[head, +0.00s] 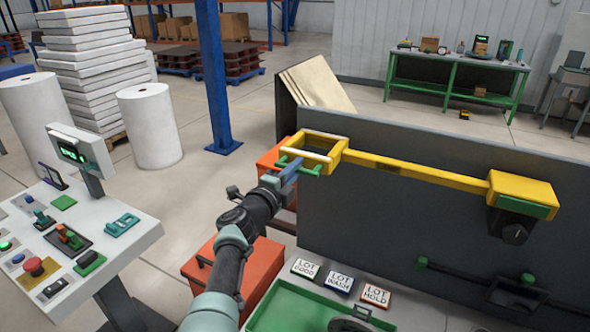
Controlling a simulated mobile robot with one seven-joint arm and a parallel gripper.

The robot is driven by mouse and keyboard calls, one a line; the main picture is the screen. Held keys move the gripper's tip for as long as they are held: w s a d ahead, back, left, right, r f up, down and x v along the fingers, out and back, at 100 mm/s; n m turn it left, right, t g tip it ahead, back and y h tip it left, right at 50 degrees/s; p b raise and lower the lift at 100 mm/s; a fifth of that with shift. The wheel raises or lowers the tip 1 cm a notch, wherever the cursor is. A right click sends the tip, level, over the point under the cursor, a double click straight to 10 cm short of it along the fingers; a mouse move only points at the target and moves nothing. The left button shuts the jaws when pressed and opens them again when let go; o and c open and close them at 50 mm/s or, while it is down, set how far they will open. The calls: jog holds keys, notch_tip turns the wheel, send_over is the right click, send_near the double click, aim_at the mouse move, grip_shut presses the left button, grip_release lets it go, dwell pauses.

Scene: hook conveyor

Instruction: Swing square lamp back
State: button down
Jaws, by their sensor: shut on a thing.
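The square lamp (337,157) is a yellow square frame with pale bars, at the end of a long yellow arm (420,172). The arm runs from a yellow bracket (522,187) at the right, along the top of a dark grey panel. The lamp is at the panel's left end. Green bars at its near side look like a handle. My gripper (291,166) reaches up from below and is shut on the lamp at these bars. The exact contact of the fingertips is too small to tell.
The dark panel (400,230) stands right of my arm. Orange boxes (255,277) and a green tray (290,308) lie below. A control console (80,240) is at the left, a blue post (213,80) behind. Leaning boards (318,85) stand just beyond the lamp.

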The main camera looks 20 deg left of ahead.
jog(key=shift+w+d+r, duration=0.15)
jog(key=shift+r, duration=0.15)
jog(key=c, duration=1.3)
grip_release()
jog(key=o, duration=0.4)
jog(key=shift+w+f, duration=0.1)
jog(key=shift+f, duration=0.05)
jog(key=shift+w+f, duration=0.1)
jog(key=shift+f, duration=0.05)
jog(key=shift+p, duration=0.3)
jog(key=shift+s+a+p, duration=0.3)
jog(key=shift+s+p, duration=1.05)
jog(key=shift+s, duration=0.8)
jog(key=shift+s+a+p, duration=0.35)
jog(key=shift+s+p, duration=0.95)
jog(key=shift+s, duration=0.85)
jog(key=shift+s+a+p, duration=0.3)
jog(key=shift+s+p, duration=1.05)
jog(key=shift+s, duration=0.8)
